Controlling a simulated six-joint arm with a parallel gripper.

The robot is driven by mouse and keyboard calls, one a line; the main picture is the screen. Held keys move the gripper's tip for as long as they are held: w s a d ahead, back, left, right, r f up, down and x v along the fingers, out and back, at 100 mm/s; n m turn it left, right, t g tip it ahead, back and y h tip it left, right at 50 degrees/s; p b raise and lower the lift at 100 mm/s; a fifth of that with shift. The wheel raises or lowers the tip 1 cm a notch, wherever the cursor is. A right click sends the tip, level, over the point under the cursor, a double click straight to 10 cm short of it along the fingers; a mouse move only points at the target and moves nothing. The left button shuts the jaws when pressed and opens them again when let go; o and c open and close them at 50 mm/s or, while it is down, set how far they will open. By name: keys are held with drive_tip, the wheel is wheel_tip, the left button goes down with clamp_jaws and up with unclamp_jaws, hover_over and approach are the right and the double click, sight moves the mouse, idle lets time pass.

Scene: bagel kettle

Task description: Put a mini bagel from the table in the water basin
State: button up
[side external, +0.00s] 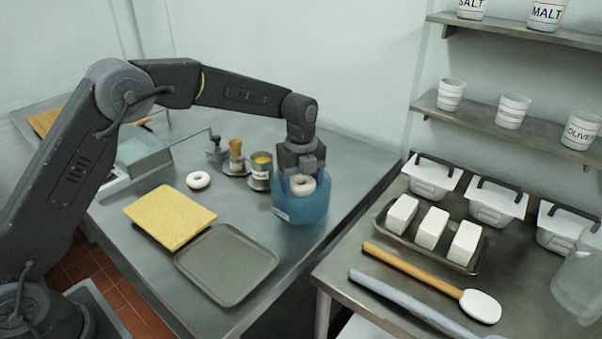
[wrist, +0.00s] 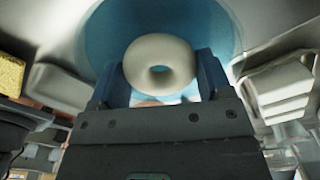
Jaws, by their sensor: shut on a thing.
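My gripper (side external: 303,177) is shut on a white mini bagel (side external: 303,186). In the wrist view the held bagel (wrist: 160,66) sits between the two fingers (wrist: 160,85), with the blue basin (wrist: 228,30) behind it. In the side view the translucent blue water basin (side external: 300,209) stands on the steel table, and my gripper holds the bagel at its mouth. I cannot tell whether the bagel touches the water. A second white mini bagel (side external: 198,180) lies on the table to the left.
A yellow cloth-like slab (side external: 170,217) and an empty grey tray (side external: 226,264) lie at the table's front. Small containers, including a yellow-topped tin (side external: 261,172), stand left of the basin. A side counter at right holds white blocks (side external: 432,229), lidded tubs and a wooden-handled spatula (side external: 415,270).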

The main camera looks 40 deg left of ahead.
drive_tip(key=shift+f, duration=0.15)
drive_tip(key=o, duration=1)
drive_tip(key=shift+c, duration=0.2)
wheel_tip(320, 180, up, 14)
drive_tip(key=s+a+r+n+t, duration=0.1)
drive_tip(key=s+r+n, duration=0.4)
drive_tip(key=s, duration=0.1)
drive_tip(key=s+a+n+t, duration=0.3)
drive_tip(key=s+n, duration=0.9)
drive_tip(key=s, duration=0.7)
drive_tip(key=s+f+n+t, duration=0.1)
drive_tip(key=s+f+n, duration=0.3)
drive_tip(key=s+n, duration=0.2)
drive_tip(key=shift+s+a+f+n+t, duration=0.3)
drive_tip(key=shift+s+n, duration=0.1)
drive_tip(key=shift+s, duration=0.45)
